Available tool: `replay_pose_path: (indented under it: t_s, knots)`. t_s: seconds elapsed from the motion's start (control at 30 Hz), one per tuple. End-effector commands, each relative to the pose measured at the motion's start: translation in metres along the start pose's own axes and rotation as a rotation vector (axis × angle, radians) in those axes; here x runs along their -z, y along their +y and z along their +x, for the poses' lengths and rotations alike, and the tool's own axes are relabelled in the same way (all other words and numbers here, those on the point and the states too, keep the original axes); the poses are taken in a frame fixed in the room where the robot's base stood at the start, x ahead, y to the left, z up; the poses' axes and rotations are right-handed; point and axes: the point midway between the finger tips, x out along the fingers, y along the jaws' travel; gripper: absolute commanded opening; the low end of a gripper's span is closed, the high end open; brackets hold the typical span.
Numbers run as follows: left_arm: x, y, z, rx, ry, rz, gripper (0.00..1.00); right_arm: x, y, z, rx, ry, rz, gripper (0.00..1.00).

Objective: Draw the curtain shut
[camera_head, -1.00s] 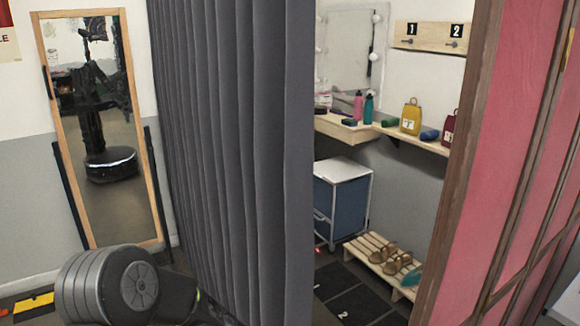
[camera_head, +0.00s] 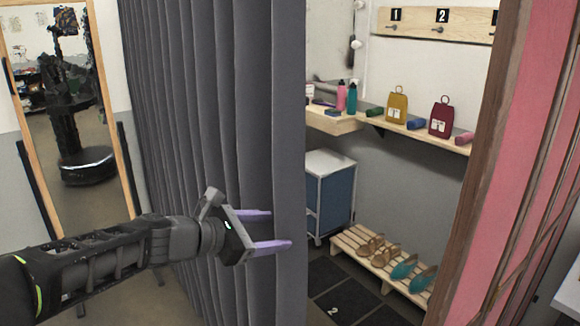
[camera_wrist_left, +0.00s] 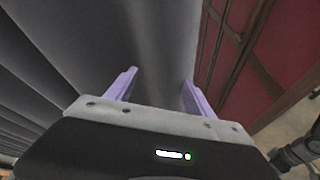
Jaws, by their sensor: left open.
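The dark grey pleated curtain (camera_head: 215,110) hangs in the left and middle of the head view. Its free edge (camera_head: 289,130) is near the picture's middle, with an open gap to the wooden post (camera_head: 485,150) on the right. My left gripper (camera_head: 280,229) is open at the curtain's free edge, its purple fingers apart. In the left wrist view grey curtain cloth (camera_wrist_left: 150,45) shows between and beyond the fingers (camera_wrist_left: 160,88). I cannot tell whether the fingers touch it. My right gripper is not in view.
A tall mirror (camera_head: 70,130) stands at the left. Through the gap I see a shelf (camera_head: 335,122) with bottles and bags, a blue cabinet (camera_head: 332,195) and a slatted shoe rack (camera_head: 352,243). A red panel (camera_head: 530,130) borders the gap on the right.

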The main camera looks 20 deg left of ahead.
Motion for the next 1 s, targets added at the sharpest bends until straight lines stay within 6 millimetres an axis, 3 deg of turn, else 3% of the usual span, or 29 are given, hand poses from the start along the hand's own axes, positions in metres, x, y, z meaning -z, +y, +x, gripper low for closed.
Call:
replay_pose_path:
  t_s: [0.2,0.3,0.73,1.0]
  knots:
    - [-0.097,0.021,-0.060,-0.008,-0.283,-0.249,0.62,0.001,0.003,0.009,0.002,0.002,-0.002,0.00]
    - [-0.121,0.024,-0.078,0.006,-0.356,-0.307,0.62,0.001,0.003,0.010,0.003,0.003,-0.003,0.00]
    - [-0.128,0.025,-0.080,0.013,-0.374,-0.324,0.62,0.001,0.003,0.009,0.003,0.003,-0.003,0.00]
    - [-0.139,0.025,-0.052,0.016,-0.372,-0.324,0.62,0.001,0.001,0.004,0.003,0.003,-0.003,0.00]
